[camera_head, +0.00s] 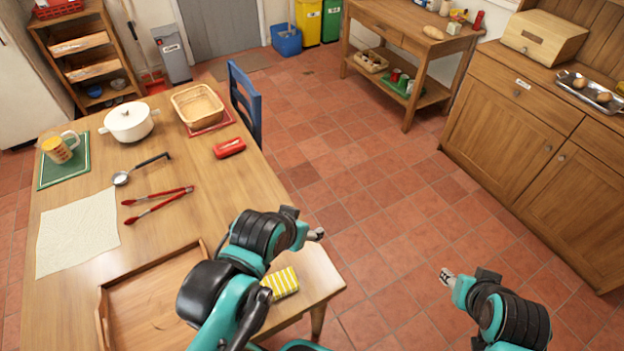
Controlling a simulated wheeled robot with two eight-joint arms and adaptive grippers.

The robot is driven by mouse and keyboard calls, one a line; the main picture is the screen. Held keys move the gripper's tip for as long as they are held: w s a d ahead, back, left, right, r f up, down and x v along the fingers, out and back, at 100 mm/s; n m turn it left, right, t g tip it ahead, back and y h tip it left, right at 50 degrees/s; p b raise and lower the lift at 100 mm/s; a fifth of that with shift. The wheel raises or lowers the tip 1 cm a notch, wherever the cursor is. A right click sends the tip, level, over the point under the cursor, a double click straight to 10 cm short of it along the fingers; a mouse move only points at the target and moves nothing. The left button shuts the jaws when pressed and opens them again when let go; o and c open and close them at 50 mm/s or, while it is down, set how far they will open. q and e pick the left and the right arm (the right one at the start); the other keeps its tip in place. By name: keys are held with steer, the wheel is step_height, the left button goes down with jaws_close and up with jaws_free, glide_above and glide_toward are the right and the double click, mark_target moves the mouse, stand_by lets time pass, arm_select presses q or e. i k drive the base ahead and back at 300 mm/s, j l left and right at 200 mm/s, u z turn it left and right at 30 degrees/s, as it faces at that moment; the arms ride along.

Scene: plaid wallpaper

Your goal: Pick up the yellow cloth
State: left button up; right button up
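The yellow cloth (283,284) is a folded, yellow-and-white striped piece. It lies on the wooden table (180,222) near its front right corner, partly hidden on its left by my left arm. My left gripper (317,234) is up and to the right of the cloth, past the table's right edge in the picture, and apart from the cloth. My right gripper (446,277) is over the tiled floor, well right of the table and cloth. Both grippers are small in view; their finger gaps are unclear, and I see nothing held in them.
A wooden tray (104,322) lies left of the cloth. Red tongs (158,204), a ladle (122,178), a red object (229,148), a basket (197,104) and a white pot (130,122) are farther back. A blue chair (245,100) stands at the table's far right side.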

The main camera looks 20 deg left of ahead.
mark_target(283, 282)
steer(key=k+u, duration=0.1)
steer(key=u, duration=1.1)
